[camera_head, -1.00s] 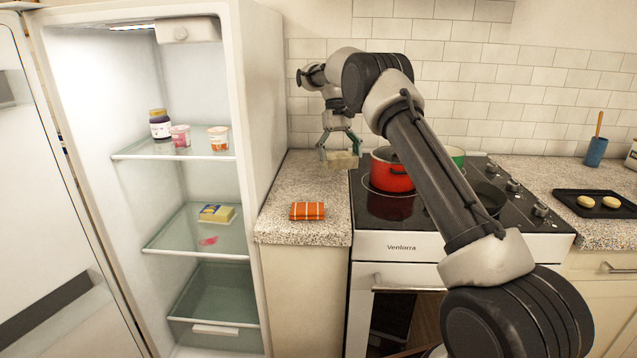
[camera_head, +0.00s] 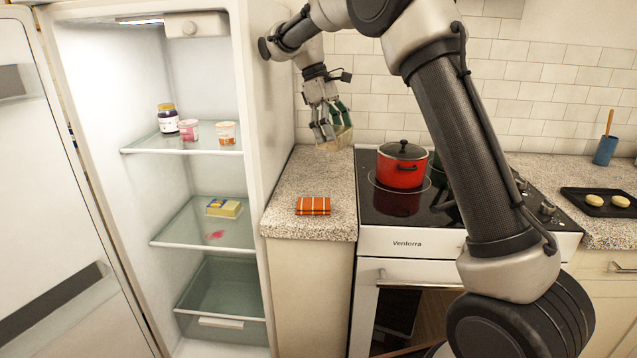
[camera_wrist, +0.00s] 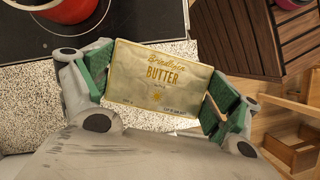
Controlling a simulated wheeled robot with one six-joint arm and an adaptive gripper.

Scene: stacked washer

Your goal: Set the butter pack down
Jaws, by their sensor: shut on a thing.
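The butter pack (camera_wrist: 157,82) is a cream, flat block with "Bredløkin BUTTER"-like lettering in the wrist view. My gripper (camera_head: 331,130) is shut on it, with a green pad at each short end. In the head view the butter pack (camera_head: 337,140) hangs in the grip over the back of the speckled counter (camera_head: 285,185), between fridge and stove. It looks above the surface; the exact gap cannot be told. The fingers hide part of it.
A folded orange striped cloth (camera_head: 313,206) lies at the counter's front. A red lidded pot (camera_head: 401,165) stands on the stove to the right. The open fridge (camera_head: 200,180) stands left, with a yellow pack (camera_head: 224,208) and a pink stain (camera_head: 215,235) on its middle shelf.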

